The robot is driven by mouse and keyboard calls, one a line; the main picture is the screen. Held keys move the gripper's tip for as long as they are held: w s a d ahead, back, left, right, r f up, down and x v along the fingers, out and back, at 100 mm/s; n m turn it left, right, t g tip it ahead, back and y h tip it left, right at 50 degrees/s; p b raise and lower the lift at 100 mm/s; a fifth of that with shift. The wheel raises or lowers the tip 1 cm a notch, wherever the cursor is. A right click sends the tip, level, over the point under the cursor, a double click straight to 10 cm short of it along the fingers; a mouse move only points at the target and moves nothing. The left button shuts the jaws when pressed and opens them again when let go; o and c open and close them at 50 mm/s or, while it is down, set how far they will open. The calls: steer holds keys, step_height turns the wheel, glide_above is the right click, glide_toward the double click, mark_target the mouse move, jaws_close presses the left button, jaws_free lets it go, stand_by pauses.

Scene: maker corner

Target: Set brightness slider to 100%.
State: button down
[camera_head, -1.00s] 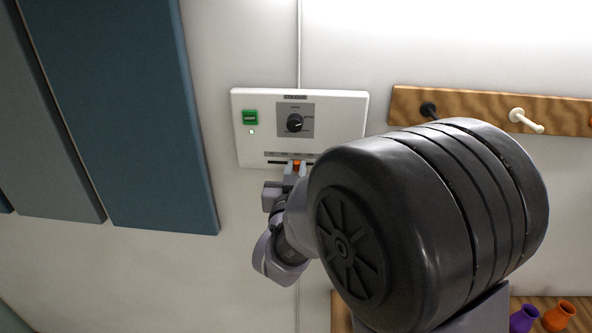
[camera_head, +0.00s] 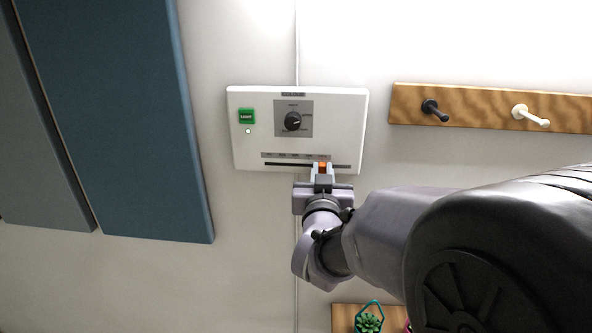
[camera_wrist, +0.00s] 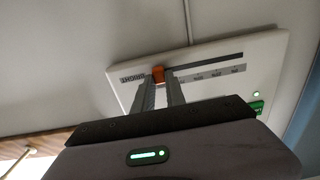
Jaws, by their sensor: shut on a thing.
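The brightness slider is an orange knob (camera_head: 322,166) in a dark horizontal slot (camera_head: 285,164) low on the white wall panel (camera_head: 345,125). My gripper (camera_head: 323,173) reaches up from below and is shut on the knob. In the wrist view the knob (camera_wrist: 158,75) is between the two fingertips (camera_wrist: 160,83), and the slot runs off to the right.
The panel also has a black dial (camera_head: 292,121), a green button (camera_head: 247,116) and a small lit lamp (camera_head: 248,131). A wooden peg rail (camera_head: 470,108) is to the right and blue wall panels (camera_head: 140,110) are to the left.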

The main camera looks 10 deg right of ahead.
steer(key=c, duration=1.4)
jaws_free()
steer(key=shift+d, duration=0.15)
steer(key=shift+o, duration=0.2)
steer(key=shift+s+d, duration=0.1)
steer(key=shift+s+a, duration=0.3)
steer(key=shift+s, duration=0.1)
steer(key=b+v, duration=0.9)
steer(key=v, duration=0.7)
steer(key=shift+s, duration=0.25)
